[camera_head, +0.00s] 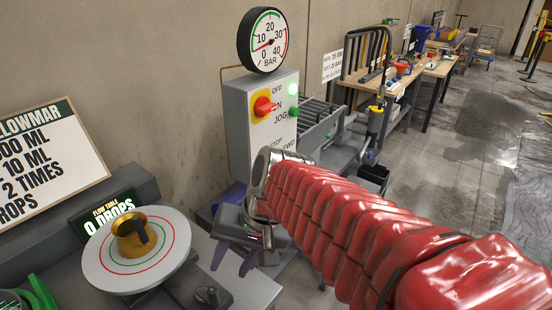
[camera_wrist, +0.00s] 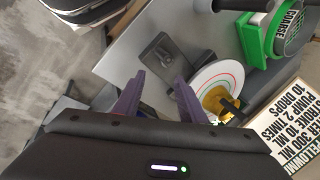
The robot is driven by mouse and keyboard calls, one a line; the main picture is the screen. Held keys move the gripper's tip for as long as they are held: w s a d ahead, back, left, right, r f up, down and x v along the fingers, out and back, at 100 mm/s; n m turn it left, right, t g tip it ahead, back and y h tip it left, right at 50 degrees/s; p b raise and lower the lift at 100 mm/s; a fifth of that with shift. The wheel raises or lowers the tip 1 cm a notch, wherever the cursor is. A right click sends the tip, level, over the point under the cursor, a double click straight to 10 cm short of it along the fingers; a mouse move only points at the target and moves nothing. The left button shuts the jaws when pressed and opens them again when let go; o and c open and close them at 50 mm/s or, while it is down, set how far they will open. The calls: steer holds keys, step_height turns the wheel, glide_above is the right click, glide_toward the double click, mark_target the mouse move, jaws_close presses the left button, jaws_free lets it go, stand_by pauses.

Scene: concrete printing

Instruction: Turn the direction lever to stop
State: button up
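The grey control box (camera_head: 261,125) stands against the wall in the head view. It carries a red rotary switch (camera_head: 264,106) on a yellow plate beside OFF, ON and JOG labels. STOP and FWD labels show lower on its front. I cannot make out the direction lever there; my wrist covers that part of the box. My gripper (camera_head: 232,264) is below the box, pointing down, with nothing between its purple fingers. In the wrist view, the gripper (camera_wrist: 160,80) has its fingers apart, above a grey surface and a dark plate with a knob (camera_wrist: 165,50).
A round gauge (camera_head: 267,39) tops the box. At lower left stands a white flow-table disc (camera_head: 105,265) with a brass cone (camera_head: 138,238). A text board (camera_head: 45,160) is behind it. A workbench (camera_head: 400,85) is farther back; floor at right is mostly clear.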

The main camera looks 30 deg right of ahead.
steer(key=w+d+m+t+y, duration=0.5)
steer(key=w+d+m+y, duration=0.1)
steer(key=w+d+m, duration=0.7)
steer(key=w+d+f+m+t+h, duration=0.1)
steer(key=d+m+t, duration=0.3)
steer(key=d, duration=0.7)
steer(key=w+d+f+m+t+h, duration=0.2)
steer(key=d+m+t, duration=0.3)
steer(key=d+m, duration=0.3)
steer(key=d, duration=0.3)
steer(key=shift+w+d+m+h, duration=0.3)
steer(key=shift+w+a+f, duration=0.1)
steer(key=shift+f, duration=0.05)
steer(key=x, duration=1.3)
steer(key=shift+w+a, duration=0.15)
steer(key=shift+w, duration=0.15)
jaws_close()
